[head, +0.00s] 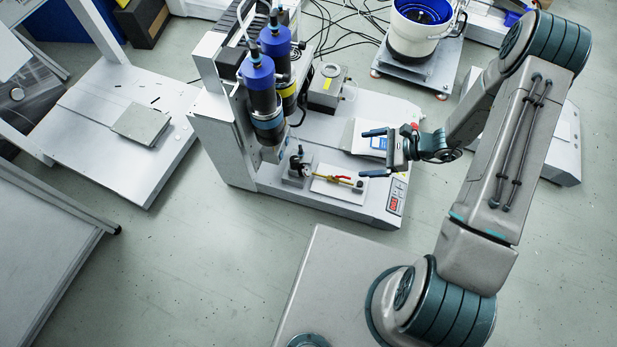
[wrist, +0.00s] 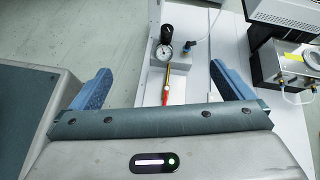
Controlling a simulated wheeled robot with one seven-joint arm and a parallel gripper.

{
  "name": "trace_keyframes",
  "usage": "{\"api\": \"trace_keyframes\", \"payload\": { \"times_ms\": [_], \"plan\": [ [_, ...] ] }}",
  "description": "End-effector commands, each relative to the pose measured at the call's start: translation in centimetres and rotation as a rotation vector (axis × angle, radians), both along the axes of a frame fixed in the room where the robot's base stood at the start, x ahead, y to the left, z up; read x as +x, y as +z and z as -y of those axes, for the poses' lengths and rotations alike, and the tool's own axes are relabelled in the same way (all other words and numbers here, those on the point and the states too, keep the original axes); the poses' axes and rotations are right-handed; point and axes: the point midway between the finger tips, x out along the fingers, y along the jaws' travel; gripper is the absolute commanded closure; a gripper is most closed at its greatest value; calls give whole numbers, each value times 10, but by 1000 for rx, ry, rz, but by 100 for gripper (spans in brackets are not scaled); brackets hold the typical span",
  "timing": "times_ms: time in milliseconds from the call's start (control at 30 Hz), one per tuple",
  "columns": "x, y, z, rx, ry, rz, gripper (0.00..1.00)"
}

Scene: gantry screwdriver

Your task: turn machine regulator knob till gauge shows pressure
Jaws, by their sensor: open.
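The regulator (head: 298,165) stands upright on the machine's front part, left of my gripper in the head view. In the wrist view its black knob (wrist: 167,34) sits above a round white-faced gauge (wrist: 164,52). The gauge face is too small to read a needle position. My gripper (head: 372,153) is open and empty, its blue fingers pointing left toward the regulator with a clear gap between. In the wrist view the two fingers (wrist: 163,82) are spread wide, and the knob and gauge show beyond them, between their lines.
A brass valve with a red handle (head: 340,179) lies on a pale plate between my gripper and the regulator. Blue-capped cylinders (head: 262,85) rise behind the regulator. A grey box (head: 326,88) stands farther back on the machine.

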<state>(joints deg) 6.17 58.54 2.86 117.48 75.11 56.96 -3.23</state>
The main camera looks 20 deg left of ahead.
Motion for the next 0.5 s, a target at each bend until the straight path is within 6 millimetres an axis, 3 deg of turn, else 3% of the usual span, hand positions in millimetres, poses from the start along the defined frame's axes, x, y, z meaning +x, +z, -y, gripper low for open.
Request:
{"api": "trace_keyframes", "payload": {
  "times_ms": [33, 200, 367, 500],
  "plan": [
    [-2, -36, -2, 11, -40, -36, 0],
    [-3, -87, -5, 33, -138, -107, 0],
    [-4, -105, -9, 39, -172, -130, 0],
    [-5, -116, -24, 39, -174, -134, 0]
  ]
}}
